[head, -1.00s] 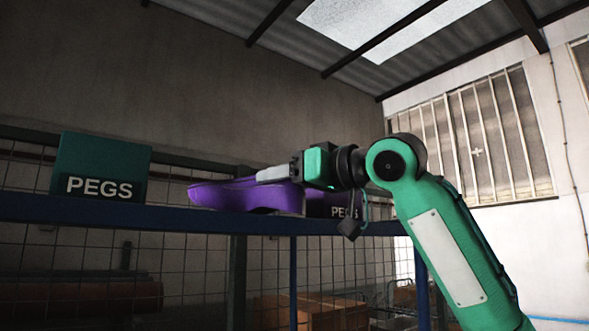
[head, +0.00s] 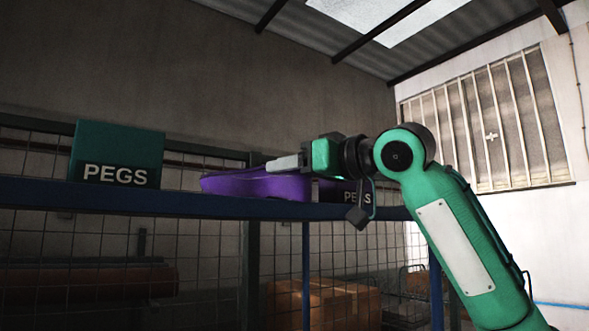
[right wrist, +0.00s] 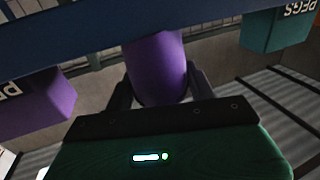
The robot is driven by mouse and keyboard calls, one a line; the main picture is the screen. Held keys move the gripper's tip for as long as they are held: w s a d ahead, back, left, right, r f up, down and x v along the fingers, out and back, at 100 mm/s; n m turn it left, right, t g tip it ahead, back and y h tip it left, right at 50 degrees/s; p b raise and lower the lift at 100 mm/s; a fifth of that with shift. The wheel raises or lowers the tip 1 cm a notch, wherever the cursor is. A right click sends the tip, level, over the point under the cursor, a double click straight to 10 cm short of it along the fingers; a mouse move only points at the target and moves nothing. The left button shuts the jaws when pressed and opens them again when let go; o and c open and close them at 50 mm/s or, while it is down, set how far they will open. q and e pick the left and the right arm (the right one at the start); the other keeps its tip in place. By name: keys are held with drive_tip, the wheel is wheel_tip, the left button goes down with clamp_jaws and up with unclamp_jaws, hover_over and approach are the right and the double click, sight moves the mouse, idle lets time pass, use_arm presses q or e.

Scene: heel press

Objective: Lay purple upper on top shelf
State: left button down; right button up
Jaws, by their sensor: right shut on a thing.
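The purple upper (head: 250,185) is at the top shelf (head: 215,206), just behind its blue front beam in the head view. Its lower edge meets the beam's top line; I cannot tell whether it rests on the shelf. My right gripper (head: 278,165) reaches in from the right and is shut on the upper. In the right wrist view the purple upper (right wrist: 156,65) shows between the two dark fingers (right wrist: 160,92). My left gripper is not in view.
A green PEGS bin (head: 115,153) stands on the shelf to the left of the upper. A dark purple PEGS bin (head: 335,195) stands behind my gripper to the right. Wire mesh (head: 80,235) and cardboard boxes (head: 330,300) are below the shelf.

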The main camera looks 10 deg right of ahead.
drive_tip(key=shift+f+b, duration=0.3)
drive_tip(key=shift+f, duration=0.25)
drive_tip(key=o, duration=1.2)
drive_tip(key=shift+c, duration=0.2)
drive_tip(key=shift+s+d+f+b, duration=0.15)
drive_tip(key=shift+s+d+b, duration=0.15)
drive_tip(key=shift+s+b, duration=0.15)
drive_tip(key=b+v, duration=0.5)
drive_tip(key=v, duration=0.7)
drive_tip(key=shift+s+d+b, duration=0.25)
drive_tip(key=shift+s+b, duration=0.05)
drive_tip(key=shift+b, duration=0.05)
